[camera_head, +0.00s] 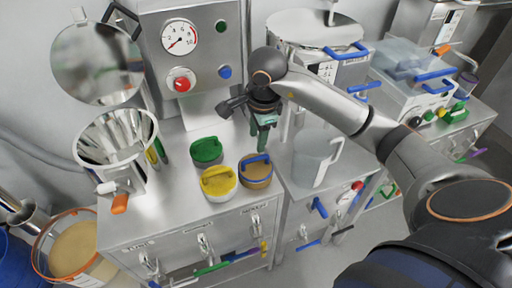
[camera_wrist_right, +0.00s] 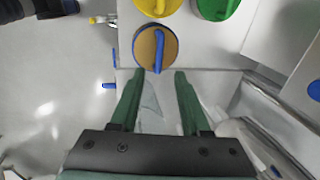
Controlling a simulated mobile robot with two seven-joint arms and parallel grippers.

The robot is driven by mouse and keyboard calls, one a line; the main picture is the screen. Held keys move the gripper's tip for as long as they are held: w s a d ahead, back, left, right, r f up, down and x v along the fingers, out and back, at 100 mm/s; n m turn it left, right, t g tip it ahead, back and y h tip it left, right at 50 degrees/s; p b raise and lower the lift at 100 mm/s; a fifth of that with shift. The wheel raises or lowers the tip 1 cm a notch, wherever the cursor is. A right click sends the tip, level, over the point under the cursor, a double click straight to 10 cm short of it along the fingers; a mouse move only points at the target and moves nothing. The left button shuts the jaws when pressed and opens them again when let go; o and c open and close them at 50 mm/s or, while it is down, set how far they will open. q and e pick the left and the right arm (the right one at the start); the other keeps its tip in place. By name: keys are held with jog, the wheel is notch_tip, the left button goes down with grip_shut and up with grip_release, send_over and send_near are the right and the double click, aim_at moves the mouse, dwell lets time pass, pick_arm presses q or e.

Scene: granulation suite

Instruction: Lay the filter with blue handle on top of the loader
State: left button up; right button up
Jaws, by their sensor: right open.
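The filter with the blue handle (camera_head: 256,172) is a round, tan-topped disc with a blue bar across it. It sits on the steel counter beside the yellow-handled filter (camera_head: 219,182) and the green-handled filter (camera_head: 206,151). It also shows in the wrist view (camera_wrist_right: 145,47). My right gripper (camera_head: 262,132) has green fingers, apart and empty. In the head view it hangs just behind the blue-handled filter. In the wrist view its fingertips (camera_wrist_right: 165,73) are near the disc's edge, apparently not gripping it. I cannot tell which machine is the loader. My left gripper is out of view.
A clear jug (camera_head: 312,160) stands right of the filters. Behind are a gauge panel (camera_head: 193,62) and a round-lidded steel machine (camera_head: 313,28). A clear-covered unit with blue handles (camera_head: 410,72) stands at right.

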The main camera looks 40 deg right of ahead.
jog(key=shift+s+r, duration=0.15)
jog(key=shift+r, duration=0.5)
jog(key=shift+s+r, duration=0.15)
jog(key=shift+r, duration=0.45)
